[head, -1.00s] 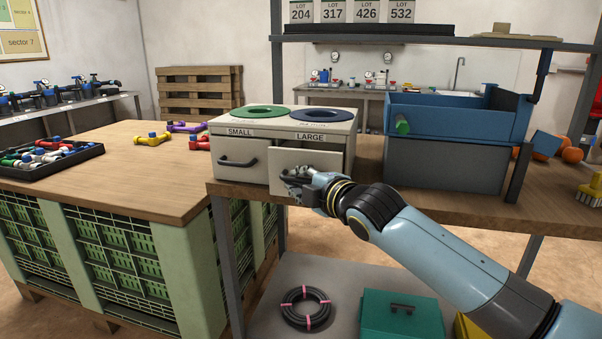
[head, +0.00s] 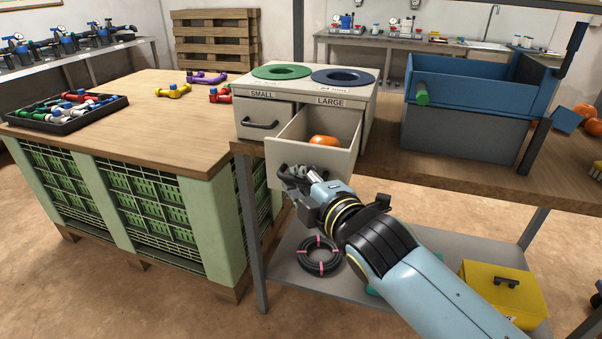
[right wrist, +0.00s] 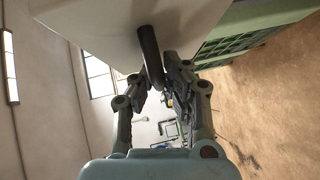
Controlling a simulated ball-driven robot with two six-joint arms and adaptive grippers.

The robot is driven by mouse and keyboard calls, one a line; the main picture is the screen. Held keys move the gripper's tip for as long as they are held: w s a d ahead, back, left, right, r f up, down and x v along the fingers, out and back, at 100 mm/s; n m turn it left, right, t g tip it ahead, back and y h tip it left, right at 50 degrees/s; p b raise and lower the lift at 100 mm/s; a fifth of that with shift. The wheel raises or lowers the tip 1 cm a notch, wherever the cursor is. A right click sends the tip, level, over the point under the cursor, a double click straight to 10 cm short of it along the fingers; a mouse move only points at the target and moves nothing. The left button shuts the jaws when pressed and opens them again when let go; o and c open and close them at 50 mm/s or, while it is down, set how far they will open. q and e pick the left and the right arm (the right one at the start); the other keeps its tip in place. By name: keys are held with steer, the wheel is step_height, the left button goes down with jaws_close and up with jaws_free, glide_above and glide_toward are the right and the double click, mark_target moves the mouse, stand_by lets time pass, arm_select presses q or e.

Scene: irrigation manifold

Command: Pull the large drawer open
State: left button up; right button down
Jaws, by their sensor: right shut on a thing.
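The large drawer (head: 318,150), under the LARGE label, stands well out of its beige cabinet (head: 365,110). An orange rounded thing (head: 324,141) lies inside it. My left gripper is not in view.
A green ring (head: 282,72) and a blue ring (head: 342,77) sit on the cabinet top. A blue bin (head: 465,85) stands to the right on the bench. A wooden table (head: 150,105) with a black tray of fittings is at left. Floor is free in front.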

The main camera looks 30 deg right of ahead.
steer(key=shift+r, duration=0.15)
steer(key=c, duration=1.4)
jaws_free()
steer(key=s, duration=0.4)
steer(key=s+r, duration=0.1)
steer(key=s, duration=0.6)
steer(key=shift+s+a+r, duration=0.35)
steer(key=shift+s+a, duration=0.05)
steer(key=shift+w, duration=0.1)
